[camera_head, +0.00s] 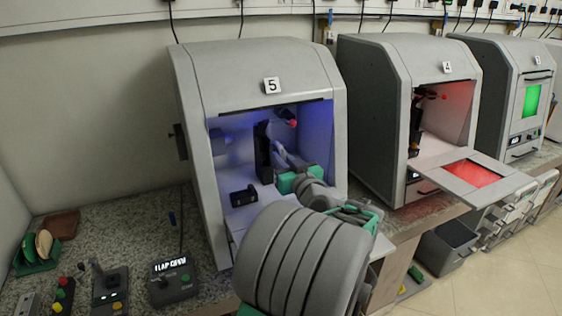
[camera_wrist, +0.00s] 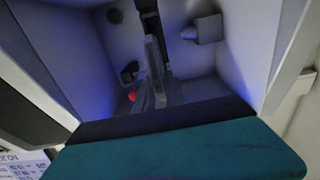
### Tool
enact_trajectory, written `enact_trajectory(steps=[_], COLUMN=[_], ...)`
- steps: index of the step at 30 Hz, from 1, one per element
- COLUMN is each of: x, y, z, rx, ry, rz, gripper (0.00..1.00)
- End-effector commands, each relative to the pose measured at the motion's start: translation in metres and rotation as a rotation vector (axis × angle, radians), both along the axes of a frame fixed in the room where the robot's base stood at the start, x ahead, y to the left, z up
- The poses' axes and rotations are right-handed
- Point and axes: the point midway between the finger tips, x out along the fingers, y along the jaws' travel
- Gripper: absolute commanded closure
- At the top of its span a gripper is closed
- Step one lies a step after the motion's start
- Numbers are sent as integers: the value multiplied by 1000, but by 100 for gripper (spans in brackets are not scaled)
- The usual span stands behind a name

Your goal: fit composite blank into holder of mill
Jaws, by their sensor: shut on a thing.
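Mill 5 (camera_head: 262,62) is open, with blue light inside its chamber. A dark upright part (camera_head: 263,150), which looks like the holder, stands inside; it also shows at the top of the wrist view (camera_wrist: 149,22). My gripper (camera_head: 281,155) is inside the chamber, right beside this dark part. In the wrist view my gripper (camera_wrist: 155,80) points toward it and is shut on a thin piece, taken as the composite blank. The blank is mostly hidden by the fingers, and I cannot tell whether it touches the holder.
A small black box (camera_head: 243,196) lies on the chamber floor. A grey spindle-like block (camera_wrist: 203,30) sticks out near the holder. The chamber walls are close on both sides. Mill 4 (camera_head: 410,110) stands open at right. A green rack (camera_head: 36,262) with discs and control boxes (camera_head: 173,280) stand left.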

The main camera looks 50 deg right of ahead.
Motion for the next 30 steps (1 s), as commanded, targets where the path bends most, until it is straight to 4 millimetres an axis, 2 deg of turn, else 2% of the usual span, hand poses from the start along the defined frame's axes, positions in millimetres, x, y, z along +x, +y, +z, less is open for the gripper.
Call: enact_trajectory(steps=[6,12,18,30], x=[24,39,45,45], y=[-11,-22,-26,-26], z=[-9,-14,-15,-15], rx=[-1,0,-1,-1], ry=[-2,-1,-2,-2], rz=[5,4,2,2], gripper=[100,100,100,100])
